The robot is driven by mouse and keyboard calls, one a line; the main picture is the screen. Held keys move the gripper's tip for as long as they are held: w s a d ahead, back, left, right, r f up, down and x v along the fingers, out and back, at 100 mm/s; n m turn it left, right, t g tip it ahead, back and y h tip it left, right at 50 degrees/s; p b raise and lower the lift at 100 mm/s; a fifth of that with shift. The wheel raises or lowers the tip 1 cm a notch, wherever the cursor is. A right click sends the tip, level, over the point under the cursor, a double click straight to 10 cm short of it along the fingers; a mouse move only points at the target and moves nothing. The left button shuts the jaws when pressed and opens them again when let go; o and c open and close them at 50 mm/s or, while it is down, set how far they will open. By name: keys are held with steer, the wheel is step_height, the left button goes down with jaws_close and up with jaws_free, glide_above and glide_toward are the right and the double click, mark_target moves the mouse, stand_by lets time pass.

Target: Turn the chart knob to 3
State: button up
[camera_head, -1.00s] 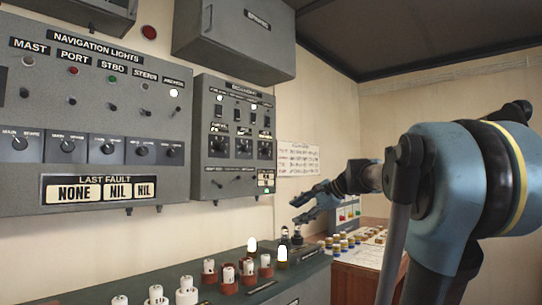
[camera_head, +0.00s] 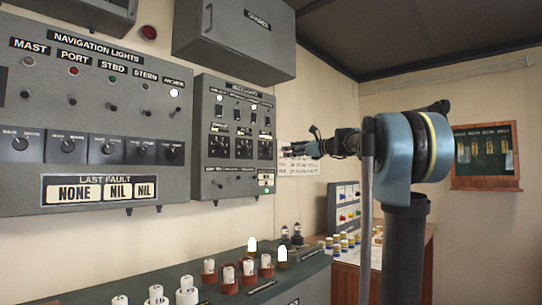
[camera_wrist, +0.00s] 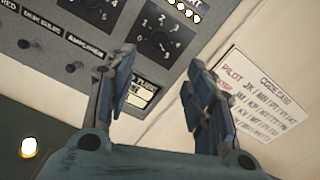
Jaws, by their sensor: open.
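The grey dimmer-style panel (camera_head: 232,170) on the wall carries a row of three black rotary knobs with numbered dials. Their labels are too small to read, so I cannot tell which is the chart knob. In the wrist view, one knob on a numbered dial (camera_wrist: 157,41) lies beyond my fingertips, and part of another dial (camera_wrist: 96,8) shows at the top left. I cannot read the pointer positions for certain. My gripper (camera_head: 284,149) is open and empty, just right of the panel's edge; its two fingers (camera_wrist: 160,76) stand apart below the nearer dial, touching no knob.
A white code card (camera_wrist: 255,95) hangs on the wall right of the panel. The navigation lights panel (camera_head: 85,110) is to the left. Below, a console (camera_head: 215,290) holds several red-based white pieces and two lit lamps. A grey cabinet (camera_head: 240,40) hangs above.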

mark_target(269, 151)
steer(key=x, duration=1.2)
steer(key=shift+w+a, duration=0.15)
steer(key=shift+w, duration=0.05)
steer(key=c, duration=1.1)
